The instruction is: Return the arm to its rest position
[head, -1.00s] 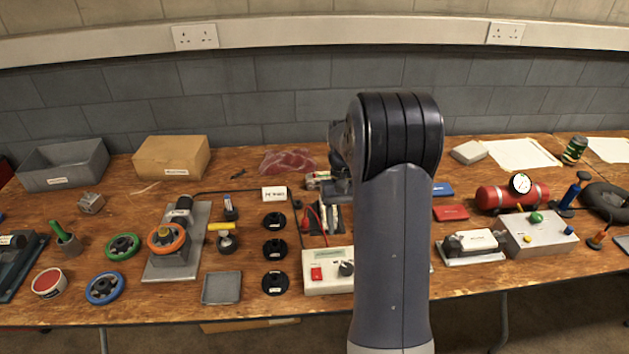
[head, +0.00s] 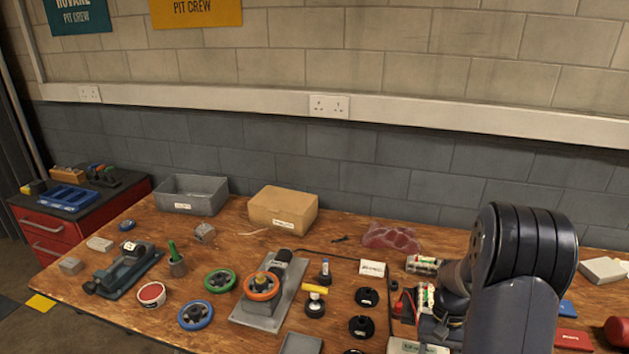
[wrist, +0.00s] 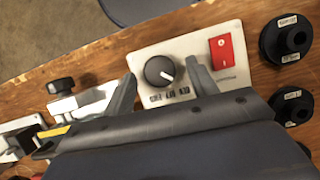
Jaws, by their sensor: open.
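My arm (head: 520,270) stands at the right of the head view, bent at a dark ribbed joint. It hides part of the bench behind it. My gripper (wrist: 161,70) shows in the wrist view, its two grey fingers apart with nothing held between them. The fingers point down over a white control box (wrist: 185,65) with a dark knob (wrist: 159,71) and a red switch (wrist: 222,52). The knob appears between the fingers, and I cannot tell how high above it they are. The box also shows at the bottom edge of the head view (head: 405,346), partly cut off.
Black round pieces (wrist: 287,38) lie beside the box. Left of the arm are an orange wheel on a metal stand (head: 262,287), a blue wheel (head: 196,315), a cardboard box (head: 283,209) and a grey bin (head: 191,194). A red cabinet (head: 70,235) stands at the far left.

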